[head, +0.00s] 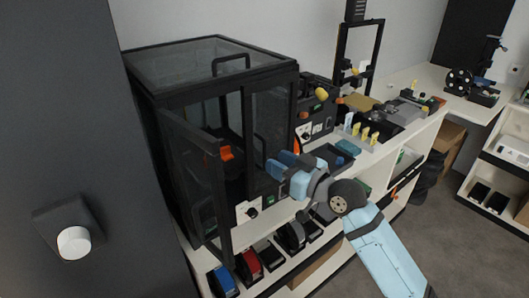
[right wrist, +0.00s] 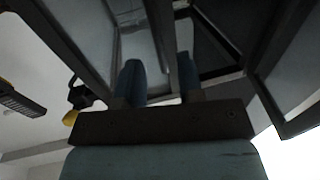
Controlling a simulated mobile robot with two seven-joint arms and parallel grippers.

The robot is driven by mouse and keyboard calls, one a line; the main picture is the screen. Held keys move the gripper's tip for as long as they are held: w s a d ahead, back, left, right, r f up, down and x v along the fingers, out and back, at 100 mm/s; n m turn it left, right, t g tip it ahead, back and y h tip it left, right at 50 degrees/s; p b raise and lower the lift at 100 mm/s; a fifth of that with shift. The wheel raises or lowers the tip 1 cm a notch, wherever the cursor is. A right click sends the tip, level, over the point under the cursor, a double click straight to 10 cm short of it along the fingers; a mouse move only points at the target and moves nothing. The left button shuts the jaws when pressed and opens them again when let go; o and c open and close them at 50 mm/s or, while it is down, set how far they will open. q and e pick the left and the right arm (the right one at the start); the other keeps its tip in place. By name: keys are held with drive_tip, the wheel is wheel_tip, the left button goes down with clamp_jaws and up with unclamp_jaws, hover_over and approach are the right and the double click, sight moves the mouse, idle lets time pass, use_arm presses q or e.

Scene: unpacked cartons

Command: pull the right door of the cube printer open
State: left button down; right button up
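The cube printer (head: 215,68) is a black-framed box with clear panels on the bench, left of centre in the head view. Its left door (head: 195,180) stands swung outward. Its right door (head: 272,122) looks closed across the right part of the front. A thin dark handle (head: 259,150) shows on it, partly hidden by my gripper. My right gripper (head: 277,164) has its blue fingertips at the door's handle. In the right wrist view the fingers (right wrist: 160,78) are apart, with a dark bar seen between them; contact cannot be told. My left gripper is out of view.
A dark panel with a white knob (head: 74,243) fills the left side. Black machines and yellow-tipped parts (head: 365,132) crowd the bench right of the printer. Spools and bins (head: 247,264) sit on the shelf below. The grey floor (head: 440,225) at right is open.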

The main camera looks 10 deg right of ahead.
sight(265, 155)
drive_tip(key=x, duration=0.4)
drive_tip(key=shift+w+a, duration=0.25)
drive_tip(key=shift+w, duration=0.1)
clamp_jaws()
